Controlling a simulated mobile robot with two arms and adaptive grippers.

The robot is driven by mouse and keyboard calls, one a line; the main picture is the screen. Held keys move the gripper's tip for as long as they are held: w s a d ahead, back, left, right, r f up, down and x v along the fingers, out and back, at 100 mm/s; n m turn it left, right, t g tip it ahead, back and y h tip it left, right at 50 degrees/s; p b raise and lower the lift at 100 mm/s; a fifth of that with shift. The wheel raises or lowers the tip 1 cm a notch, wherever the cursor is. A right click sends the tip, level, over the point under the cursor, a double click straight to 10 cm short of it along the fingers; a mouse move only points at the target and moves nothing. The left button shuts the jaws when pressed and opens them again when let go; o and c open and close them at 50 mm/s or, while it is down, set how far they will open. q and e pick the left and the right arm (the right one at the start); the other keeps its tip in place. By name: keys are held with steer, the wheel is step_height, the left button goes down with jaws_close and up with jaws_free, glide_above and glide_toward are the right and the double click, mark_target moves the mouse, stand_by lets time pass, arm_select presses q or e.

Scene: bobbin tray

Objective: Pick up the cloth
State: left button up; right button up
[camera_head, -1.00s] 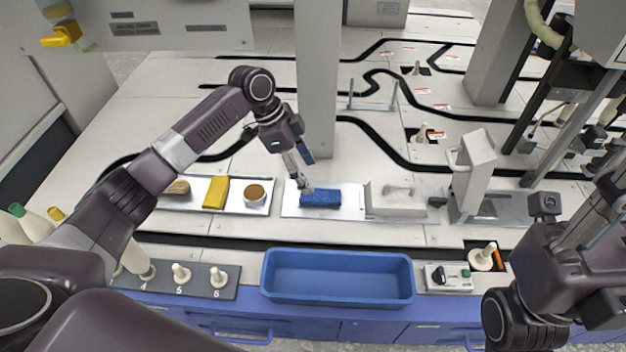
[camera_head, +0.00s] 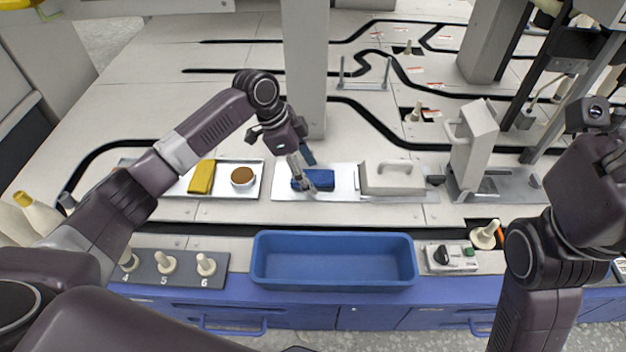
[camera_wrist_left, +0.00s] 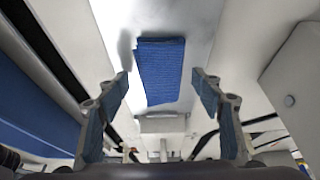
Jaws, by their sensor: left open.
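A folded blue cloth (camera_head: 322,180) lies on a flat silver tray (camera_head: 286,186) in the middle of the bench. It also shows in the left wrist view (camera_wrist_left: 161,72), beyond and between my fingertips. My left gripper (camera_head: 303,172) is open and points down at the cloth's left part, overlapping it in the head view. In the left wrist view, the open fingers (camera_wrist_left: 160,77) stand on either side with nothing between them. I cannot tell the exact gap to the cloth. My right arm is at the right edge, and its gripper does not show.
A grey block with a handle (camera_head: 392,178) stands just right of the cloth. A yellow cloth (camera_head: 202,177) and a round brown-topped container (camera_head: 243,177) are on another tray to the left. An empty blue bin (camera_head: 333,284) sits in front. A grey column (camera_head: 306,70) rises behind.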

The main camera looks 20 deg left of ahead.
arm_select(q)
steer(key=shift+c, duration=0.7)
steer(key=c, duration=1)
steer(key=shift+o, duration=0.2)
steer(key=shift+r, duration=0.15)
